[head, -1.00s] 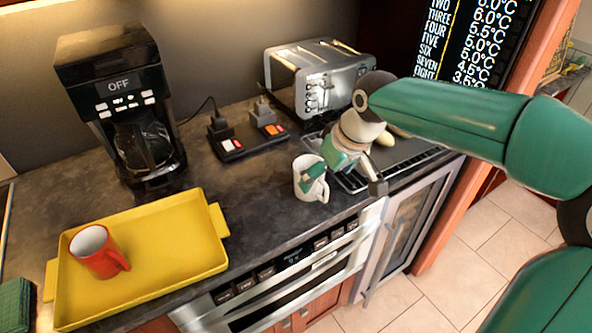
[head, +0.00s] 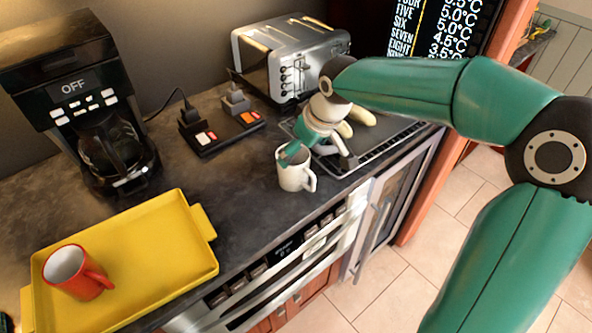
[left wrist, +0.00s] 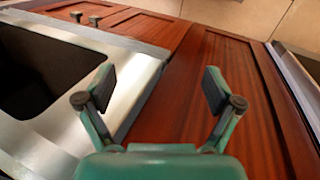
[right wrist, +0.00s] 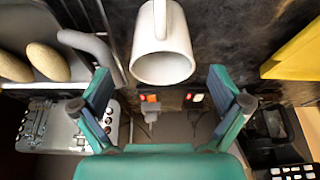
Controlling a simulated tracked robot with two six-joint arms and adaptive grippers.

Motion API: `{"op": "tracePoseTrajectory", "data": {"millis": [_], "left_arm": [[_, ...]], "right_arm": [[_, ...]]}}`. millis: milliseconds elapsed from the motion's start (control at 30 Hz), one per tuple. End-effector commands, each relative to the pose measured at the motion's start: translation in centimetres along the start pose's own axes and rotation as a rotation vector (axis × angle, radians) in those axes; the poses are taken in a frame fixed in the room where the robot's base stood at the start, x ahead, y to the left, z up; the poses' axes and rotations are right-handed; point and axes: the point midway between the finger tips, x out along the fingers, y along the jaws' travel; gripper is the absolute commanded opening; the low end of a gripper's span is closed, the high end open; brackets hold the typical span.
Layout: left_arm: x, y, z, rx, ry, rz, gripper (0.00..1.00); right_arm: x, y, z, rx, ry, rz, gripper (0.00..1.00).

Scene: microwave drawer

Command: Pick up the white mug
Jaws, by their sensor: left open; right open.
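The white mug (head: 295,172) stands upright on the dark counter, its handle toward the right front. My right gripper (head: 318,155) is open above and beside it; in the head view one finger overlaps the mug's rim and the other is to the right. I cannot tell whether that finger touches it. In the right wrist view the mug (right wrist: 162,55) is between the spread fingers, a little beyond the tips, with nothing gripped. My left gripper (left wrist: 160,88) is open and empty over red-brown wood panels, away from the mug.
A yellow tray (head: 150,250) holding a red mug (head: 75,272) is at left. A coffee maker (head: 80,100), a toaster (head: 285,55) and a socket block (head: 222,132) stand behind. A rack (head: 385,145) lies right of the mug.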

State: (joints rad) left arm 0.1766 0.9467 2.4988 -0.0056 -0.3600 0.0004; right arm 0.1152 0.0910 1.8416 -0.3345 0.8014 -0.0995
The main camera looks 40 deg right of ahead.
Motion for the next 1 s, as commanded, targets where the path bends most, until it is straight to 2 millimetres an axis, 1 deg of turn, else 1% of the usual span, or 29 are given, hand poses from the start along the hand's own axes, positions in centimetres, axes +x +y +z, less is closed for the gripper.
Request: {"op": "tracePoseTrajectory", "data": {"millis": [33, 167, 267, 400, 533, 633, 833, 867, 1000], "left_arm": [[-0.1, 0.0, 0.0, 0.0, 0.0, 0.0, 0.92], [-0.1, 0.0, 0.0, 0.0, 0.0, 0.0, 0.92], [-0.4, 0.1, 0.0, 0.0, 0.0, 0.0, 0.92], [-1.0, 0.4, 0.0, 0.0, 0.0, 0.0, 0.92], [-1.1, 0.4, 0.0, 0.0, 0.0, 0.0, 0.92], [-1.1, 0.4, 0.0, 0.0, 0.0, 0.0, 0.92], [-1.1, 0.4, 0.0, 0.0, 0.0, 0.0, 0.92], [-1.1, 0.4, 0.0, 0.0, 0.0, 0.0, 0.92], [-1.1, 0.4, 0.0, 0.0, 0.0, 0.0, 0.92]], "right_arm": [[0.5, 0.0, 0.1, 0.0, -0.003, -0.001, 0.99], [1.1, 0.0, 0.0, 0.0, -0.001, 0.0, 0.99], [1.9, -0.1, 0.1, 0.0, -0.003, -0.001, 0.99], [3.8, -0.3, 0.3, -0.002, -0.006, -0.002, 0.99], [5.5, -0.3, 0.2, -0.001, -0.002, -0.002, 0.99], [6.1, -0.3, 0.2, -0.001, -0.001, -0.002, 0.99], [6.1, -0.3, 0.2, -0.001, 0.001, -0.002, 0.99], [6.1, -0.3, 0.2, -0.001, 0.001, -0.002, 0.96], [6.1, -0.3, 0.2, -0.001, 0.001, -0.002, 0.73]]}}
